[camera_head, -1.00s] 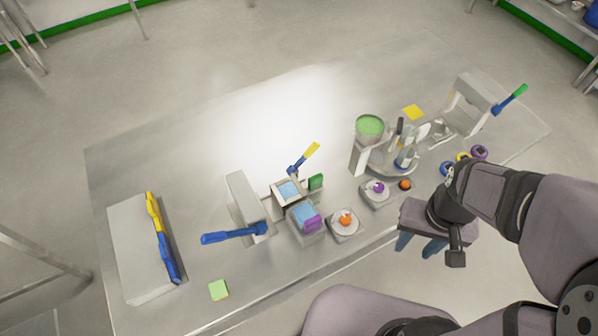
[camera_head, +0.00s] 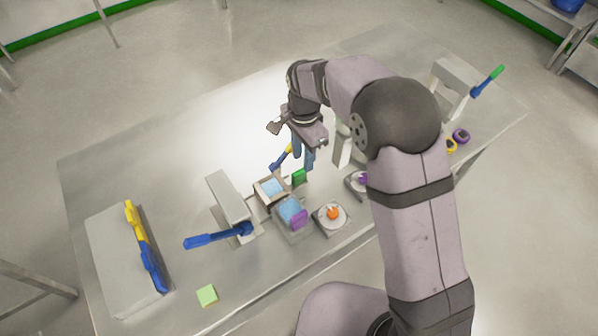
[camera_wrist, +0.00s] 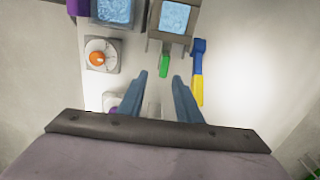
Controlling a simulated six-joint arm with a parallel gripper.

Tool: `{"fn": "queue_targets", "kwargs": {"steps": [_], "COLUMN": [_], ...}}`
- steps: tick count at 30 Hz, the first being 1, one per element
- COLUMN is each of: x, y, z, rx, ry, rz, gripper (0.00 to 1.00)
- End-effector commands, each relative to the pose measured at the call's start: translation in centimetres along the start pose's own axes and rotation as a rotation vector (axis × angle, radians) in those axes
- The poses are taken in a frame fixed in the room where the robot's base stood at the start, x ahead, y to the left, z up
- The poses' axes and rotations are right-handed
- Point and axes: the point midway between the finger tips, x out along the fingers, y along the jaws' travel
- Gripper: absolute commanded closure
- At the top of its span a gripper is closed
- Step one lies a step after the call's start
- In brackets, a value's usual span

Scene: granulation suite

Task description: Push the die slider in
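The die slider appears to be the small green tab (camera_head: 299,177) on the right side of a metal die block (camera_head: 258,197) with blue granules in its top. In the wrist view the green tab (camera_wrist: 164,66) sticks out of the block (camera_wrist: 174,38) toward me. My gripper (camera_head: 303,162) is above the table just behind the tab, fingers pointing down. In the wrist view my gripper (camera_wrist: 159,77) is open and empty, with the green tab beyond the gap between its two blue fingertips. I cannot tell the height gap; no contact shows.
A purple-handled container (camera_head: 291,211) and a pad with an orange knob (camera_head: 332,214) are in front. A press with a blue lever (camera_head: 217,237) stands left. The table's back (camera_head: 190,140) is clear.

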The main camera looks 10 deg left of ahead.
Motion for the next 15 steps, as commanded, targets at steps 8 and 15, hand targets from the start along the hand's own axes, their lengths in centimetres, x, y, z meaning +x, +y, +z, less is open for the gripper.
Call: {"fn": "queue_targets", "kwargs": {"steps": [8, 15], "x": [0.5, 1.9], "y": [-0.9, -0.8], "z": [0.7, 0.7], "rx": [0.03, 0.028], "ry": [0.0, -0.001], "rz": [0.0, 0.003], "gripper": [0.69, 0.69]}}
